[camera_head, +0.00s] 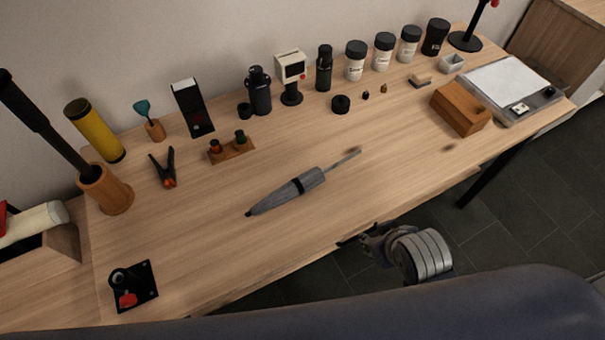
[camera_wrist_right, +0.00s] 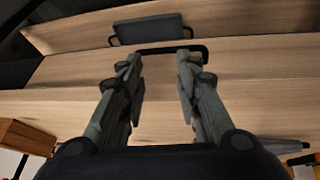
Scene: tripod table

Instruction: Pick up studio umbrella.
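The studio umbrella (camera_head: 290,192) is a folded grey umbrella with a dark band and a thin shaft. It lies diagonally on the middle of the wooden table, its shaft pointing to the upper right. My right gripper (camera_head: 365,238) is at the table's front edge, to the lower right of the umbrella and apart from it. In the right wrist view my right gripper (camera_wrist_right: 160,58) has its fingers spread with nothing between them. A grey piece at the lower right of that view looks like part of the umbrella (camera_wrist_right: 268,145). My left gripper is not in view.
A wooden box (camera_head: 460,107) and a white-topped tray (camera_head: 508,85) are at the right. A black plate (camera_head: 134,286) lies front left. The table around the umbrella is clear.

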